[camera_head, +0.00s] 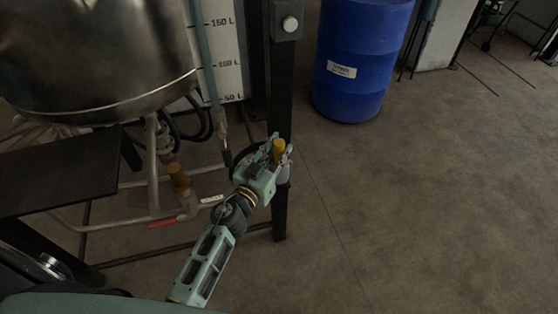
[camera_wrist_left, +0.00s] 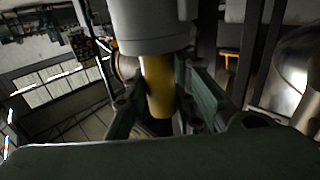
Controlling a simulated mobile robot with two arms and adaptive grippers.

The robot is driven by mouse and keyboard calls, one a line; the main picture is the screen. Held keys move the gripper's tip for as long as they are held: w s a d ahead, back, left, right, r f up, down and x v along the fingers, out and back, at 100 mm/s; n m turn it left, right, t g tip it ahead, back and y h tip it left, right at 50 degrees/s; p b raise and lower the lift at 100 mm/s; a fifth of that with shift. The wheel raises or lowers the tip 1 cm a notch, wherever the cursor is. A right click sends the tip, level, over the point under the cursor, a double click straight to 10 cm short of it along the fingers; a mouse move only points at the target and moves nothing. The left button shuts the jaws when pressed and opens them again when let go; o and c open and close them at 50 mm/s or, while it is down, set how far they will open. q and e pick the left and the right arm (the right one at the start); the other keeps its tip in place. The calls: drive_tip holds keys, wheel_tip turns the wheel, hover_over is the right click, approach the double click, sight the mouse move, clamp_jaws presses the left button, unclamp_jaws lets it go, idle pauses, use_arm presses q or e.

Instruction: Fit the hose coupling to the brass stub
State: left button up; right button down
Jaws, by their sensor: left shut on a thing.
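My left gripper (camera_head: 280,152) is shut on a yellow cylindrical piece (camera_head: 278,146), which looks like the hose coupling. In the left wrist view the yellow piece (camera_wrist_left: 158,85) sits between the fingers, with a wider grey cylinder (camera_wrist_left: 152,22) at its far end. In the head view a grey part (camera_head: 283,174) shows just below the gripper, beside the dark post. A brass-coloured stub (camera_head: 179,178) stands on the pipework under the steel vessel, left of the gripper and apart from it. My right gripper is out of view.
The steel vessel (camera_head: 100,50) hangs at upper left, with a dark platform (camera_head: 60,175) below it. A dark post (camera_head: 280,100) stands right behind the gripper. A red handle (camera_head: 162,222) lies along the pipes. A blue drum (camera_head: 360,60) stands behind; the floor at right is clear.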

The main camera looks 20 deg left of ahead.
use_arm(q)
clamp_jaws()
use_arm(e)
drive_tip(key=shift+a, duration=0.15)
